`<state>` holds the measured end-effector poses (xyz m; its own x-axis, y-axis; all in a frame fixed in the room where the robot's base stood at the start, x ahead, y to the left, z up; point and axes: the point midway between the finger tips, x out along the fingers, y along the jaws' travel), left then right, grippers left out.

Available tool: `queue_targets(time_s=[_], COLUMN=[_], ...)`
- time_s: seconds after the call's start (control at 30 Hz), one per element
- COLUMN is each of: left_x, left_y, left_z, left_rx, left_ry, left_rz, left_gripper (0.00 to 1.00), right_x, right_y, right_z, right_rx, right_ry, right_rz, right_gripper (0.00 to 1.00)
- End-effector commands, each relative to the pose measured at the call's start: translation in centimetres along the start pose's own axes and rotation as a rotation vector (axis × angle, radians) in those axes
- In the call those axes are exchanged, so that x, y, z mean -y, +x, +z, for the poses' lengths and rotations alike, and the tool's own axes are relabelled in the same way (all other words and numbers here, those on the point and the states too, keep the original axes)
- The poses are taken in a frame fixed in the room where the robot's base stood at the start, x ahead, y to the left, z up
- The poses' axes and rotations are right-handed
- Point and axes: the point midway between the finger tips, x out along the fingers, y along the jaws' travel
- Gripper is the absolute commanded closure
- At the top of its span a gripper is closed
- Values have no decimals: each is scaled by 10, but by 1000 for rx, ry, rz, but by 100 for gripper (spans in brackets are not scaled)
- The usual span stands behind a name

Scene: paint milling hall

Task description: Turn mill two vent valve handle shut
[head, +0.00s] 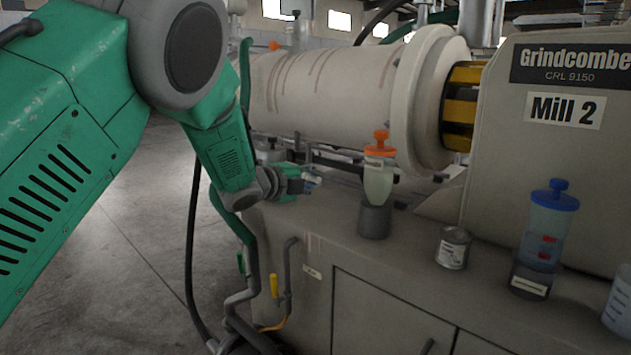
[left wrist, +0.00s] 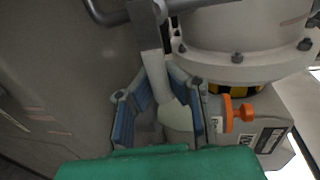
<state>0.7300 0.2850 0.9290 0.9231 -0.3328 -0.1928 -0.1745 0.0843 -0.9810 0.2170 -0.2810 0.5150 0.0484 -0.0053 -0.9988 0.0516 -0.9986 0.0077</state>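The mill marked "Mill 2" (head: 565,110) fills the right of the head view, with its pale drum (head: 335,85) to the left. My left gripper (head: 312,181) is at the cabinet's left end, below the drum. In the left wrist view its blue-padded fingers (left wrist: 165,112) are apart. A pale flat lever (left wrist: 155,68), possibly the vent valve handle, runs from a grey pipe fitting (left wrist: 148,22) down toward the gap between them; I cannot tell whether they touch it. The head view does not show this lever clearly. My right gripper is out of view.
An orange-capped container (head: 379,180) stands close right of my left gripper. A tin (head: 453,248) and a blue-capped container (head: 545,238) stand farther right on the ledge. Open floor (head: 130,270) lies left.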

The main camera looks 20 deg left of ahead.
Motion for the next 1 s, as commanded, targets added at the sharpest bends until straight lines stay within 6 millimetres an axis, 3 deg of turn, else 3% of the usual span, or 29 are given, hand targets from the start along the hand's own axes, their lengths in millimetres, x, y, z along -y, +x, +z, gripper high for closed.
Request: queue_targets(time_s=[0.03, 0.1, 0.47, 0.57, 1.0], left_x=[-9, -8, -4, -3, -5], left_y=[0, 0, -4, -17, -102], left_z=[-2, -2, 0, 0, 0], left_rx=[-4, -4, 0, 1, 0], left_ry=[-2, -2, -2, -2, -2], left_rz=[16, 14, 7, 7, 11], left_gripper=[80, 65, 65, 65, 65], right_x=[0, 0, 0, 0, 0], right_y=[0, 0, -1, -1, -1], right_z=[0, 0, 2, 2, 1], right_rx=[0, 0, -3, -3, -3], right_ry=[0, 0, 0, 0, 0], right_rz=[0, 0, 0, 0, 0], right_gripper=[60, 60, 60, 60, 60])
